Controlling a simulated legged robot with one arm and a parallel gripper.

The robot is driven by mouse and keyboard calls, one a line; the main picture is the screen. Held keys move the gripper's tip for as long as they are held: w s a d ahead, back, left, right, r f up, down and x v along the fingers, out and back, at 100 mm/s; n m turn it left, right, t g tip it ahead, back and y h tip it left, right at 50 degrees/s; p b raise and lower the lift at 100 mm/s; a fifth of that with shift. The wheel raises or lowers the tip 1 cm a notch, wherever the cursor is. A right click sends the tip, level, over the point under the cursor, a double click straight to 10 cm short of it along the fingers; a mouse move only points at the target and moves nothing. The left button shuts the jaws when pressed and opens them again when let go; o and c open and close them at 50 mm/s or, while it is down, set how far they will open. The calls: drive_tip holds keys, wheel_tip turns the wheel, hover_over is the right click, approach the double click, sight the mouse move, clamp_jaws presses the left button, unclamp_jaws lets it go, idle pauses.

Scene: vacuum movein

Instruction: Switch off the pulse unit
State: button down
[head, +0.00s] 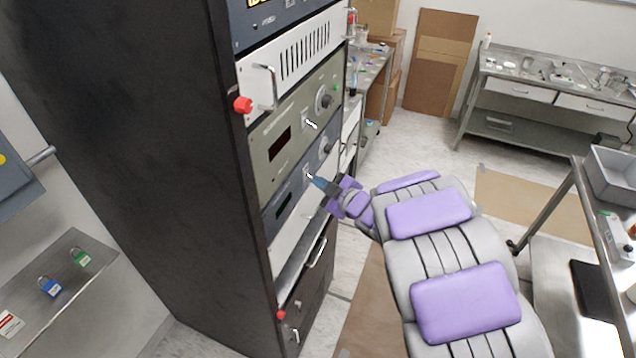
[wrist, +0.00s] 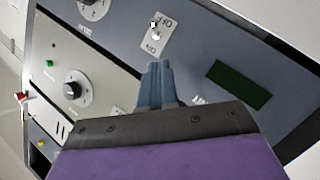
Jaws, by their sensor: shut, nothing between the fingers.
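A blue-grey rack unit (head: 290,195) has a dark display and a small toggle switch (head: 307,174). In the wrist view the switch (wrist: 155,30) sits on a pale plate with OFF and ON lettering, seen upside down. I cannot tell which way its lever is set. No unit name is legible, so I cannot confirm which is the pulse unit. My gripper (head: 315,180) is in front of this unit, close to the switch. In the wrist view its blue fingers (wrist: 156,72) are together and empty, just below the switch with a small gap showing.
A grey-green unit (head: 262,140) with its own knob and switch sits directly above. A white vented panel with a handle (head: 265,88) and red knob (head: 242,104) projects above that. A white panel lies below. Steel benches (head: 530,75) stand behind; floor shows right of the rack.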

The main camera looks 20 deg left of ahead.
drive_tip(key=s+d+f, duration=0.1)
drive_tip(key=s+d, duration=0.4)
drive_tip(key=d, duration=0.5)
drive_tip(key=shift+s+d+f+b, duration=0.15)
drive_tip(key=shift+s+f+b, duration=0.15)
drive_tip(key=shift+f+b, duration=0.05)
